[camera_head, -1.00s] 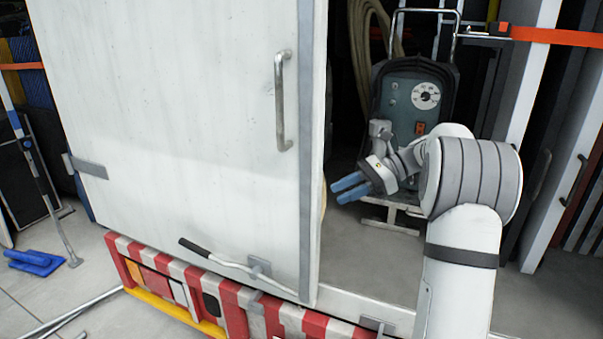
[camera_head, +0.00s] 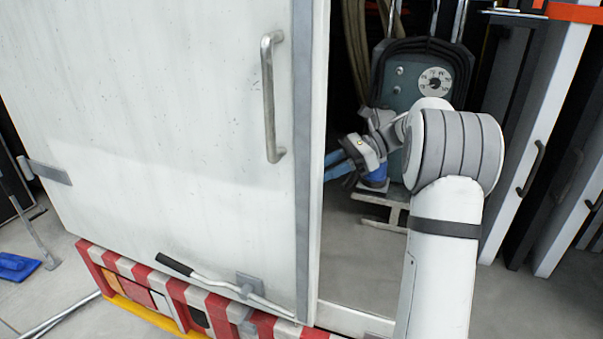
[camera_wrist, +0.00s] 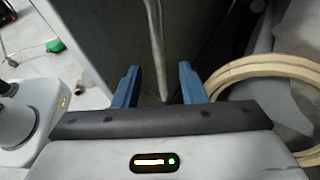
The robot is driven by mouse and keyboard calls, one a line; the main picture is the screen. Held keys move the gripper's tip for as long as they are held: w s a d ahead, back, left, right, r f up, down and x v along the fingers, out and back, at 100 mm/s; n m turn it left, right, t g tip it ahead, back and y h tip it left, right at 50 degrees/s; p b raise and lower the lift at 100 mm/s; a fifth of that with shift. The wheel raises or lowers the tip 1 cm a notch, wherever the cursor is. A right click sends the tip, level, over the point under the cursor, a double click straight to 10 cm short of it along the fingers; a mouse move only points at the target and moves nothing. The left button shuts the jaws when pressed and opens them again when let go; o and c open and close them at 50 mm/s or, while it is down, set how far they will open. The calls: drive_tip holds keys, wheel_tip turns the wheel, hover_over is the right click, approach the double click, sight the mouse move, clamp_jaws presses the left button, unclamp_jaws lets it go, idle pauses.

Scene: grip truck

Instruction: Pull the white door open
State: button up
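The white door (camera_head: 160,120) fills the left of the head view, with a vertical metal handle (camera_head: 268,100) near its right edge and a lever (camera_head: 215,281) along its bottom. A gap beside its right edge shows the dark interior. My gripper (camera_head: 334,165) is at that edge, its blue fingertips partly hidden by it; I cannot tell whether they touch the door. In the wrist view my gripper (camera_wrist: 158,88) has its two blue fingers apart, with nothing visibly held. A dark surface with a vertical metal bar (camera_wrist: 157,45) lies beyond the fingers.
A grey-green machine with a dial (camera_head: 432,84) stands behind my arm. A coiled hose (camera_wrist: 265,70) is at right in the wrist view. A red-and-white striped bumper (camera_head: 125,268) runs below the door. Grey floor (camera_head: 30,310) lies at lower left.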

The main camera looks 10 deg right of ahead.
drive_tip(key=p+x, duration=0.1)
drive_tip(key=x, duration=0.6)
drive_tip(key=shift+a, duration=0.2)
drive_tip(key=shift+s, duration=0.1)
drive_tip(key=shift+c, duration=0.5)
clamp_jaws()
